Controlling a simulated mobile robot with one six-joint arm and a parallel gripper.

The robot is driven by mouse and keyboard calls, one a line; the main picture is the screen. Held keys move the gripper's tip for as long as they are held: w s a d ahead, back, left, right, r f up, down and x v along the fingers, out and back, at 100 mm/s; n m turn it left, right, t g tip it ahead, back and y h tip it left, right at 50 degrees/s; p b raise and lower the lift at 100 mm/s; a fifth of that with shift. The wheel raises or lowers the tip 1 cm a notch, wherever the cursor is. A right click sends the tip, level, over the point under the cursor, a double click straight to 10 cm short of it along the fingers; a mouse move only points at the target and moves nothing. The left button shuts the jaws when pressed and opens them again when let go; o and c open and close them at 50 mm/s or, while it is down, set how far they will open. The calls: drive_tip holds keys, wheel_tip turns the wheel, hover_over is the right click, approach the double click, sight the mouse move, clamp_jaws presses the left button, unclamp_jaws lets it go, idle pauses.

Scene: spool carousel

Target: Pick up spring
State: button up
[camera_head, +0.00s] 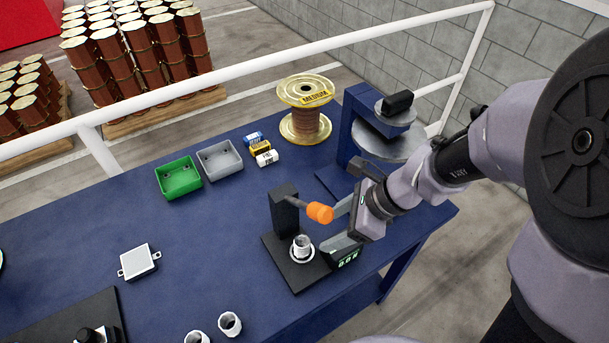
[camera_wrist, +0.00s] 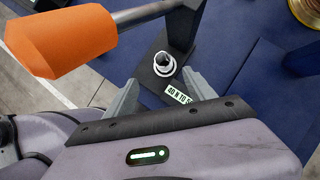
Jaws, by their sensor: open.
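A small silver-white coil-like piece, which looks like the spring (camera_head: 302,243), stands upright in a pale ring on the black base of a press stand (camera_head: 284,265). It also shows in the wrist view (camera_wrist: 164,63), just beyond my fingertips. My gripper (camera_head: 339,225) is open and empty, to the right of the spring and apart from it. In the wrist view my gripper (camera_wrist: 158,82) has its two fingers spread with the spring ahead, roughly between them. The fine shape of the spring is too small to tell.
The stand's orange-tipped lever (camera_head: 320,213) projects just above and beside my fingers; it is large in the wrist view (camera_wrist: 62,40). A blue machine (camera_head: 362,130) and a spool (camera_head: 305,110) stand behind. Green (camera_head: 180,178) and grey (camera_head: 220,160) bins sit left on the blue table (camera_head: 200,250).

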sight(306, 241)
drive_tip(key=b+x, duration=0.3)
drive_tip(key=x, duration=0.5)
drive_tip(key=shift+a+f, duration=0.1)
drive_tip(key=shift+f, duration=0.3)
drive_tip(key=b+x, duration=0.2)
drive_tip(key=x, duration=0.1)
drive_tip(key=w+b+x, duration=0.1)
drive_tip(key=x, duration=0.1)
drive_tip(key=shift+f, duration=0.15)
drive_tip(key=shift+s, duration=0.1)
drive_tip(key=shift+c, duration=0.3)
clamp_jaws()
